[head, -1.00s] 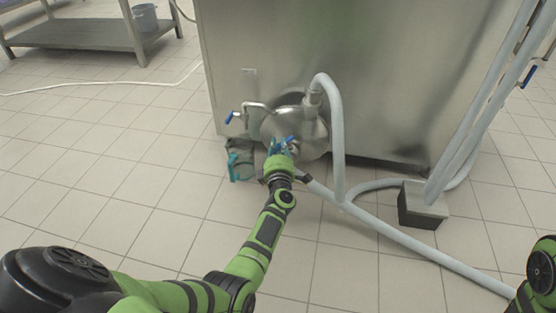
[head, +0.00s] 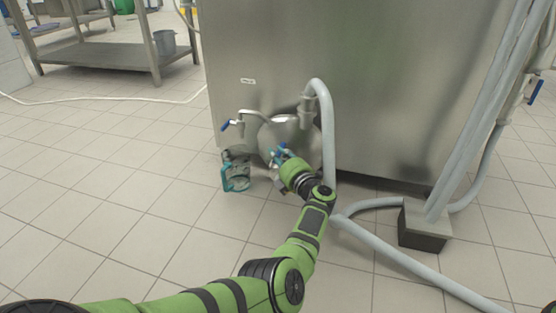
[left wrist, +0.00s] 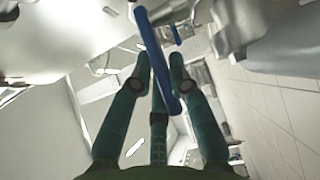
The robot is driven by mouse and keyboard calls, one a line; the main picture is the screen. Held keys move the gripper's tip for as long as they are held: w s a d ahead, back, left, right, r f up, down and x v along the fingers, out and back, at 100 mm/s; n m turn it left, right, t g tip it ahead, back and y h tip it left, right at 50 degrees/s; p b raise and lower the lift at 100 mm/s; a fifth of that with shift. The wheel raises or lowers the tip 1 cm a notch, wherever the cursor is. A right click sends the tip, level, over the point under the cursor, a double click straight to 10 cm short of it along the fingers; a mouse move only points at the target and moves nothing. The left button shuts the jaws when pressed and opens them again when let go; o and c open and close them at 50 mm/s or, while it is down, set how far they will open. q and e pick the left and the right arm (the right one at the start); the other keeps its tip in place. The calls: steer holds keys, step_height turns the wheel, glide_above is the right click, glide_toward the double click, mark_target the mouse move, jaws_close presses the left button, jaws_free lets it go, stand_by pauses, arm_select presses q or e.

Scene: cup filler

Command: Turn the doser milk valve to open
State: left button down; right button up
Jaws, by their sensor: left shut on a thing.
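The rounded steel body (head: 271,138) of the doser stands low at the front of a large steel cabinet. My left gripper (head: 279,156) is in front of it, shut on a blue valve handle. In the left wrist view the long blue handle (left wrist: 157,58) runs slantwise between the teal fingers of my left gripper (left wrist: 160,75). The valve under the handle is mostly hidden by my gripper in the head view. A second blue handle (head: 225,126) sits at the end of a bent metal pipe to the left. My right gripper is out of view.
The steel cabinet (head: 390,90) fills the back. A grey hose (head: 328,135) drops beside the doser, and another hose (head: 410,262) crosses the floor to the right. A teal-tinted container (head: 236,178) stands on the floor left of the doser.

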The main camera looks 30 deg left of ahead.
arm_select(q)
steer(key=shift+a, duration=0.15)
steer(key=c, duration=1.1)
jaws_free()
steer(key=shift+c, duration=0.2)
